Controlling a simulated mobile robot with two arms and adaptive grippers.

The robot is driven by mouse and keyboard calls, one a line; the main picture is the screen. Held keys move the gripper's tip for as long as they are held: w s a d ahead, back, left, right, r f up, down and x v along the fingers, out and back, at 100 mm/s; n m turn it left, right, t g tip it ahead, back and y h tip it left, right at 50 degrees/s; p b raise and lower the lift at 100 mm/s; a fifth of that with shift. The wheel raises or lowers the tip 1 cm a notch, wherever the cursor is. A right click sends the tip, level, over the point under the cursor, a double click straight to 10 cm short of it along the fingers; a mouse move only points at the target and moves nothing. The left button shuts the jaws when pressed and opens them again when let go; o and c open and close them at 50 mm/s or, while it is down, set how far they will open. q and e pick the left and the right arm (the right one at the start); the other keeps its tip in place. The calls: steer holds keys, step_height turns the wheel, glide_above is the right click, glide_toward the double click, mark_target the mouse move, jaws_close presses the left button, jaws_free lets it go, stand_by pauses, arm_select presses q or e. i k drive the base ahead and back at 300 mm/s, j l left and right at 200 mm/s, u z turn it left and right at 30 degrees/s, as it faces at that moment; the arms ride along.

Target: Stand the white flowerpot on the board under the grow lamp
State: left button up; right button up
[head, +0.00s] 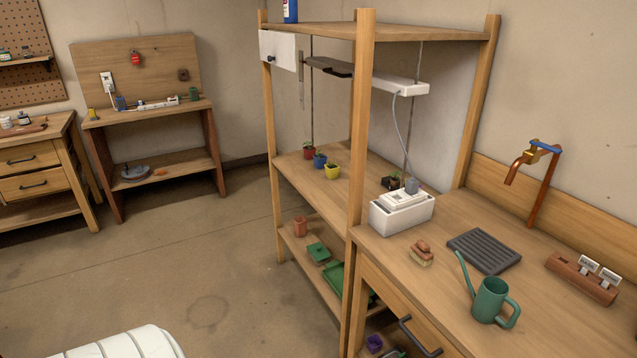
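I cannot make out a white flowerpot in the head view. A white bar lamp (401,86) hangs under the top shelf of the wooden rack, with a grey cable running down from it. A darker bar (329,67) hangs to its left. A dark small pot (390,183) stands further right, partly hidden by a white box (401,214). Neither of my grippers is in view.
The bench at right holds a green watering can (491,300), a grey ribbed mat (484,251), a brush (421,254) and a label holder (582,278) below a copper tap (530,160). A rack post (361,130) blocks part of the board. Open floor lies left.

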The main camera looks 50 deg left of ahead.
mark_target(344, 186)
steer(key=j+u, duration=0.15)
steer(key=u, duration=0.25)
steer(key=i+j+u, duration=0.1)
steer(key=u, duration=0.3)
steer(key=i+u, duration=0.1)
steer(key=u, duration=0.3)
steer(key=i+j+u, duration=0.45)
steer(key=i, duration=0.25)
steer(key=i+u, duration=0.2)
steer(key=i, duration=0.15)
